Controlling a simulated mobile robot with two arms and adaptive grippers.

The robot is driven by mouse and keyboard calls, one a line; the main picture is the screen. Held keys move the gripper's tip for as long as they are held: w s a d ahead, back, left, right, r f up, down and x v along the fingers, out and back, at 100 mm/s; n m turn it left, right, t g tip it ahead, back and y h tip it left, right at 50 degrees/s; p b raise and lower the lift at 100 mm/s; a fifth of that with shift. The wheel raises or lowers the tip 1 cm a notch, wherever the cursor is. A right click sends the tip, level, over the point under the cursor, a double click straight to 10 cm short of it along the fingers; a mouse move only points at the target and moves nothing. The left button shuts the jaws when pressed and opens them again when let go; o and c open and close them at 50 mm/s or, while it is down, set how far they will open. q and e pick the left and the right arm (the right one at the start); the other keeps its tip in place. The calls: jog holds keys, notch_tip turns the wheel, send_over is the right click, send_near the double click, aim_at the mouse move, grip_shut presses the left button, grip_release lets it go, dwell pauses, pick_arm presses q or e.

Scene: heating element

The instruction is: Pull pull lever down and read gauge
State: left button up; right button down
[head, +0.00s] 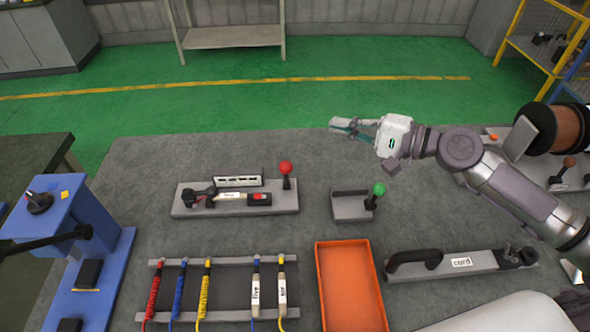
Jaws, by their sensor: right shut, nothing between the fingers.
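A lever with a red ball knob (286,168) stands upright at the right end of a grey base plate (234,208). A second lever with a green ball knob (379,189) stands on a smaller grey block (351,208) to its right. I cannot tell which one is the pull lever. A dark framed panel with a pale strip (238,181) stands at the back of the red lever's plate; no gauge reading is legible. My right gripper (341,126) is shut and empty, above the table's far side, beyond both levers and touching neither. My left gripper is not in view.
An orange tray (352,244) lies at the front middle, beside a rack of coloured cords (205,290). A plate labelled "cord" (461,262) with a black handle lies right. A blue machine (58,226) stands left. Cable spools (556,130) stand at the right.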

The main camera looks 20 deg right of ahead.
jog(key=b, duration=1.2)
send_near(286, 176)
notch_tip(286, 176, up, 4)
jog(key=d, duration=0.3)
jog(key=shift+w+a+f, duration=0.1)
jog(key=shift+w+f, duration=0.3)
jog(key=shift+r, duration=0.1)
jog(key=p+x, duration=0.4)
jog(key=x, duration=0.6)
